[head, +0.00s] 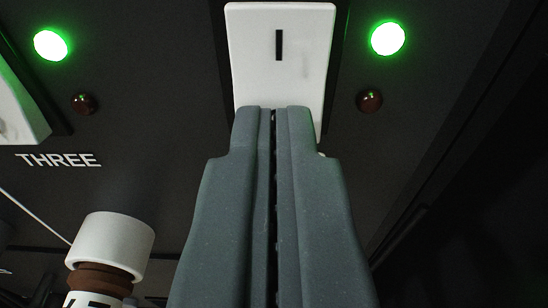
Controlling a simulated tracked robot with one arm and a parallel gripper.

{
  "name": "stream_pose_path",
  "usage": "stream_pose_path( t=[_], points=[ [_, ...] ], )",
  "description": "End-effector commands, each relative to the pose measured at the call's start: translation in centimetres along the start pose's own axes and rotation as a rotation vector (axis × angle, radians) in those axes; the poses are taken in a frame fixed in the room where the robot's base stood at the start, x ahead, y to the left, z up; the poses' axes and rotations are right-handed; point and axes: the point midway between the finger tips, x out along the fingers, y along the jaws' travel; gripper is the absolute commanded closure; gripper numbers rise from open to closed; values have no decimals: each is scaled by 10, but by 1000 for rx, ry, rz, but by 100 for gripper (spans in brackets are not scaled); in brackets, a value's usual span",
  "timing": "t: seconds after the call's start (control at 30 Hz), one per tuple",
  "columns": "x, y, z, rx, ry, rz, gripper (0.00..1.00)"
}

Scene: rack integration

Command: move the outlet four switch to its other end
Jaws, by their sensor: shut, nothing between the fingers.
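A white rocker switch (280,55) with a black vertical bar mark stands at the top middle of the head view, set in a dark frame. I take it for the outlet four switch, as it is to the right of the label THREE; its own label is not visible. My gripper (273,112) is shut and empty, its grey fingers pressed together. The fingertips overlap the lower part of the switch in the picture and hide it. I cannot tell whether they touch it. A lit green lamp (388,38) is at the right of the switch.
A label THREE (58,160) and part of another white switch (18,112) are at the left, with a lit green lamp (50,45) above. A white and brown plug (112,245) sits at lower left. Small dark red lamps (369,100) are unlit.

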Motion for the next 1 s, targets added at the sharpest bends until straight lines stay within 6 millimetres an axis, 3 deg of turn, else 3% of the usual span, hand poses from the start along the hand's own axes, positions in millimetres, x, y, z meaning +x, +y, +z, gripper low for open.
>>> stream_pose_path(
  t=[0.47,0.7,1.0],
  points=[
    [7,0,8,1,64,-1,100],
    [5,0,2,0,60,-1,100],
    [-15,-1,11,0,60,-2,100]
  ],
)
